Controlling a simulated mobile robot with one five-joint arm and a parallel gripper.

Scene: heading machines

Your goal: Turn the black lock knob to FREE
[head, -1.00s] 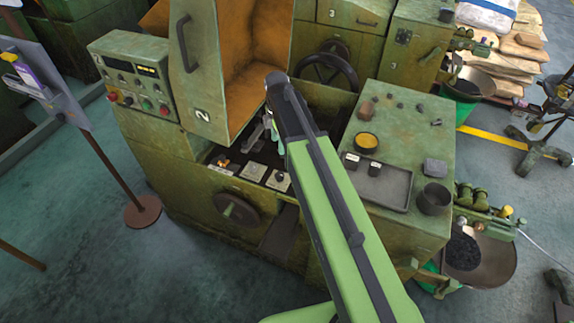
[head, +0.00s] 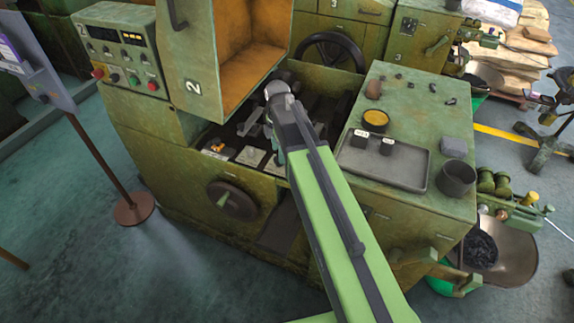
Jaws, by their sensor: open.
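Small pale plates sit in a row on the near ledge of machine 2's open bay. The left plate (head: 217,149) carries a small orange-yellow part. The middle plate (head: 250,156) is pale with no clear detail. The right plate (head: 274,165) is partly covered by my arm, with a dark spot at its edge that may be the black lock knob. Its setting cannot be read. My gripper (head: 277,143) points down into the bay close above the right plate, open, its fingertips mostly hidden by my own arm. I cannot tell whether it touches anything.
The raised orange-lined guard (head: 263,67) stands behind left, beside the control box (head: 122,50). A black handwheel (head: 331,62) is behind the bay. A grey tray (head: 407,170) and dark cup (head: 456,179) stand right.

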